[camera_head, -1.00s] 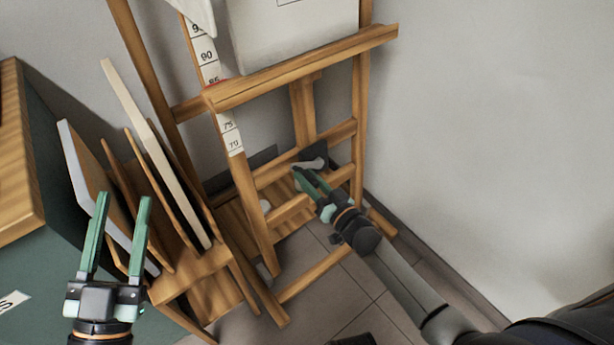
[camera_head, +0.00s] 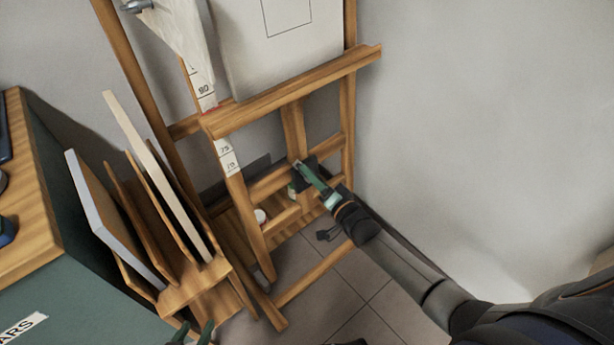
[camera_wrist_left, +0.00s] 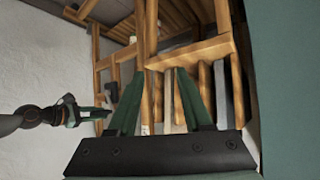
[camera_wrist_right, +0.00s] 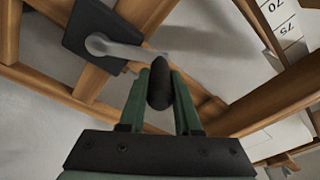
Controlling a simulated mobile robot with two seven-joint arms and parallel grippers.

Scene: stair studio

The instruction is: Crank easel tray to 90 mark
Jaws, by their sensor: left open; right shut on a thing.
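The easel tray (camera_head: 300,90) is a wooden ledge carrying a white canvas (camera_head: 285,45). A red marker (camera_head: 210,109) sits at its left end on the white number scale (camera_head: 228,158). The crank's grey arm (camera_wrist_right: 118,48) runs from a black block (camera_wrist_right: 90,35) to a black knob (camera_wrist_right: 159,85). My right gripper (camera_head: 300,168) is shut on this knob, which shows between its fingers in the right wrist view. My left gripper (camera_head: 192,330) is open and empty, low in the head view.
A wooden rack (camera_head: 195,285) with several upright panels stands left of the easel. A green cabinet with a wooden top (camera_head: 35,230) is further left. The wall (camera_head: 480,130) at right is bare, with open floor below.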

